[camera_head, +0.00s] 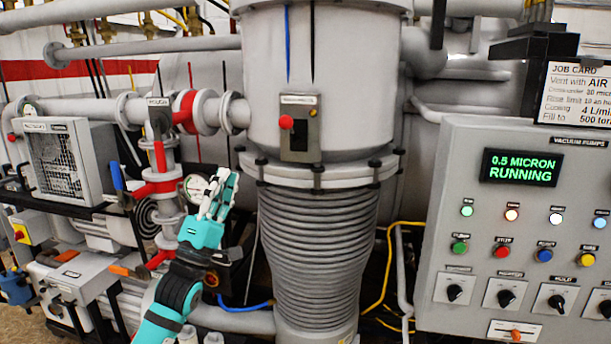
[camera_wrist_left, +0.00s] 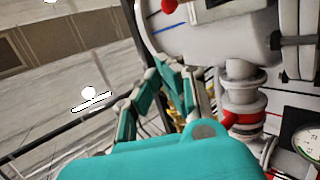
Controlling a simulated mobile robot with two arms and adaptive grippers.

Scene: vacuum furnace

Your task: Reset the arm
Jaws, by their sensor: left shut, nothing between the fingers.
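My left arm comes up from the bottom in the head view. Its teal and grey gripper (camera_head: 222,184) points upward, in front of the pipework and just left of the ribbed bellows (camera_head: 318,250). The gripper is shut and empty. In the left wrist view the gripper's fingers (camera_wrist_left: 165,88) stand above its teal body, with the grey vessel (camera_wrist_left: 215,35) behind them. A round gauge (camera_head: 195,188) sits just left of the fingers in the head view, partly hidden by them. My right gripper is in neither view.
The control panel (camera_head: 432,215) stands at the right, its display reading "0.5 MICRON RUNNING". A valve with red flanges and handles (camera_head: 160,187) stands left of my gripper. Pump equipment (camera_head: 85,270) is at lower left. Yellow and blue cables hang near the bellows.

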